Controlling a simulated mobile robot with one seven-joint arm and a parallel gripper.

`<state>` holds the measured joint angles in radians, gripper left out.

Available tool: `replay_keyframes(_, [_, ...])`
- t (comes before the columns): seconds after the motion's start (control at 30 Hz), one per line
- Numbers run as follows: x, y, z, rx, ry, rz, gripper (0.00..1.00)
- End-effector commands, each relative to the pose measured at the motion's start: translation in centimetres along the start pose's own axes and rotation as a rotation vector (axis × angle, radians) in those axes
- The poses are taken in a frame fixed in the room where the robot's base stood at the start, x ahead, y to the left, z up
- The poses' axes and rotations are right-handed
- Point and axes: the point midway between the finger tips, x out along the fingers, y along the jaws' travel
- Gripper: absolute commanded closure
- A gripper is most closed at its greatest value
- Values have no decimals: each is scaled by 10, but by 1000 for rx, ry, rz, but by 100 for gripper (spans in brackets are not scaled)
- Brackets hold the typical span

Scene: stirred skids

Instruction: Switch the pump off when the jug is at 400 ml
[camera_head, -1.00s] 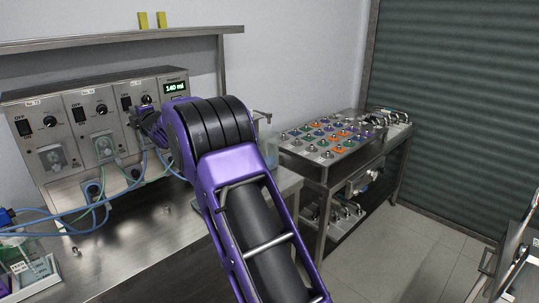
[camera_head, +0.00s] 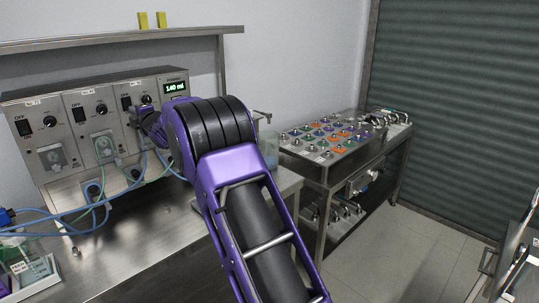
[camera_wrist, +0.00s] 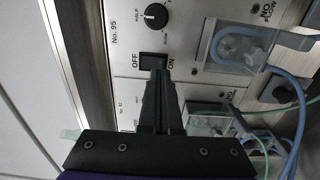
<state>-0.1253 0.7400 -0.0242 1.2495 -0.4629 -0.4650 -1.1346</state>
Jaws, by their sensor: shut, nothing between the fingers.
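The pump panel labelled No. 95 (camera_wrist: 125,50) has a black rocker switch (camera_wrist: 153,61) marked OFF and ON, and a round knob. My gripper (camera_wrist: 160,74) is shut and empty, its fingertips right at the edge of that switch; I cannot tell whether they touch it. In the head view my arm hides most of the gripper, which reaches to the third panel. A green readout (camera_head: 174,88) shows 140 ml. A clear jug (camera_head: 268,148) stands on the bench right behind my arm, partly hidden; its level is not readable.
Other pump panels with switches, knobs and pump heads (camera_head: 103,147) stand to the left. Blue and green hoses (camera_head: 100,205) loop over the steel bench. A shelf (camera_head: 110,40) runs above. A cart with coloured knobs (camera_head: 330,135) stands at the right, with clear floor before it.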

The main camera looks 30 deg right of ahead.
Motion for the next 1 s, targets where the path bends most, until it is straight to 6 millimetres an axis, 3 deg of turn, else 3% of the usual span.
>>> replay_keyframes(0.6, [18, -4, 0, -1, 0, 1, 100])
replay_keyframes(1.0, [18, -5, 0, 0, 0, 0, 100])
